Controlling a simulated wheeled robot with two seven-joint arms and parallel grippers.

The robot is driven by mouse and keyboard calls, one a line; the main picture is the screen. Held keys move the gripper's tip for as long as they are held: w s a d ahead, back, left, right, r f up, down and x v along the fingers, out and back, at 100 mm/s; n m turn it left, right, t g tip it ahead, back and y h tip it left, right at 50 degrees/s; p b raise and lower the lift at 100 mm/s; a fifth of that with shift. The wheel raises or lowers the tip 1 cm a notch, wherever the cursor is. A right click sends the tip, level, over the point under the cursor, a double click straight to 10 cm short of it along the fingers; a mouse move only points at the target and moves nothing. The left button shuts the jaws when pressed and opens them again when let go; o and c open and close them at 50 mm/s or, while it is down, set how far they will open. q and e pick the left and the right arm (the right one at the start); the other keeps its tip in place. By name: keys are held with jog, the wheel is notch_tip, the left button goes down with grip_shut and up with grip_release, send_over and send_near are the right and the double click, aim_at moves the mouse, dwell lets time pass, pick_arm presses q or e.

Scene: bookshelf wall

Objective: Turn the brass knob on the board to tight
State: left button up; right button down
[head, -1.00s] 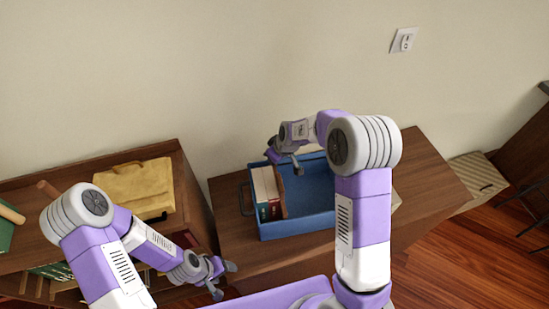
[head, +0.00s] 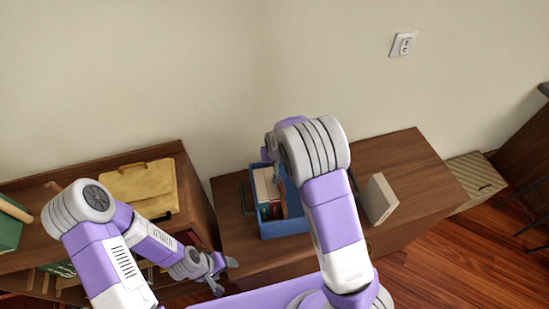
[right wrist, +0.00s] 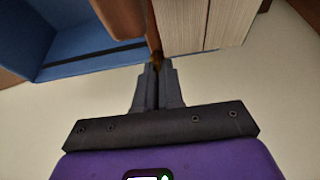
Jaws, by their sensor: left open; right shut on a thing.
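The brown board (right wrist: 122,16) stands beside the knob, between pale book pages and the open part of the blue bin. In the head view the board (head: 281,206) shows only in part, and my right arm hides the right gripper's tips and the knob. How far the knob is turned cannot be told. My left gripper (head: 222,273) is open and empty, low before the furniture.
The blue bin (head: 283,228) stands on a brown cabinet (head: 425,180) with upright books (head: 264,190) in its left part. A pale book (head: 379,199) stands to the right. A yellow bag (head: 135,185) lies on the left shelf. The cabinet's right end is clear.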

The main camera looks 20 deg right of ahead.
dwell(0.3)
jog(key=c, duration=1.5)
grip_release()
jog(key=shift+c, duration=0.2)
jog(key=shift+r, duration=0.1)
jog(key=v, duration=0.7)
jog(key=shift+r, duration=0.25)
jog(key=shift+s, duration=0.1)
